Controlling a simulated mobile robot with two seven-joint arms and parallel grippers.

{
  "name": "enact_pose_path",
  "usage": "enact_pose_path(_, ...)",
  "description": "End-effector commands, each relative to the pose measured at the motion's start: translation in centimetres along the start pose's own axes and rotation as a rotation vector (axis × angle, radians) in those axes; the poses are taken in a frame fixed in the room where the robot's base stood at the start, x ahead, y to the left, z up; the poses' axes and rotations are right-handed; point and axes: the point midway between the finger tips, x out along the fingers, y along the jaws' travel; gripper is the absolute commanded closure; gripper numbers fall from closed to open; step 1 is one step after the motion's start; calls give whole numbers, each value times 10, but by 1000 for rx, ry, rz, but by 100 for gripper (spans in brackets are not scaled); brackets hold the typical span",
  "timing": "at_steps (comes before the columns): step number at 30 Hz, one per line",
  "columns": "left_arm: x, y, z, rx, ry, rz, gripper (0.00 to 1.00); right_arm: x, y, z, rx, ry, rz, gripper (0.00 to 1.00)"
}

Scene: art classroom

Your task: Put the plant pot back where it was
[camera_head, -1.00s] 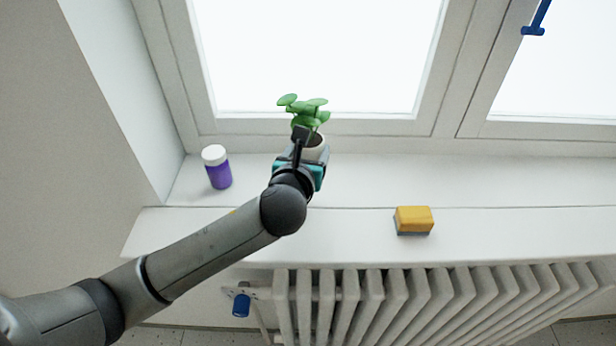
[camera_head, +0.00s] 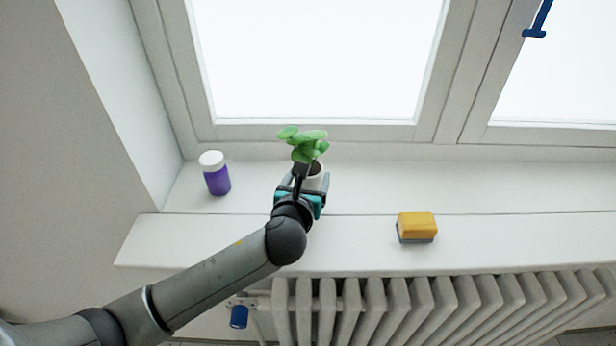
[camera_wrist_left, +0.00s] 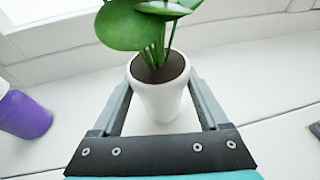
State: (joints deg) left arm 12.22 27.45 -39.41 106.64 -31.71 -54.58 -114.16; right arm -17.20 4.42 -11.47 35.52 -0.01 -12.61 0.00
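The plant pot (camera_head: 315,178) is small and white, with dark soil and a green round-leaved plant (camera_head: 305,145). It is upright above or on the windowsill (camera_head: 440,187); I cannot tell whether its base touches. My left gripper (camera_head: 307,180) has a finger on each side of the pot and is shut on it. In the left wrist view the white pot (camera_wrist_left: 160,100) sits between the two fingers of my left gripper (camera_wrist_left: 161,85), near its rim. The arm hides part of the pot in the head view. My right gripper is not in view.
A purple bottle with a white lid (camera_head: 215,173) stands left of the pot. A yellow and grey sponge (camera_head: 416,227) lies on the sill's front part, to the right. A radiator (camera_head: 430,305) is below the sill, the window (camera_head: 320,60) behind.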

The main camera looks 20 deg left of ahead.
Motion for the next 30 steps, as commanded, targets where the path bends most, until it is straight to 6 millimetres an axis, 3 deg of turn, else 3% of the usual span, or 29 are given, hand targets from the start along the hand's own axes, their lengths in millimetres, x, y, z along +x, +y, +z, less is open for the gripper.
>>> enact_pose_path(5,0,0,0,0,1,0,2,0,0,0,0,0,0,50)
enact_pose_path(17,-8,0,3,-1,1,-2,2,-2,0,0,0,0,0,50)
enact_pose_path(30,-86,0,4,-1,2,-2,2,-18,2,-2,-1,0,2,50)
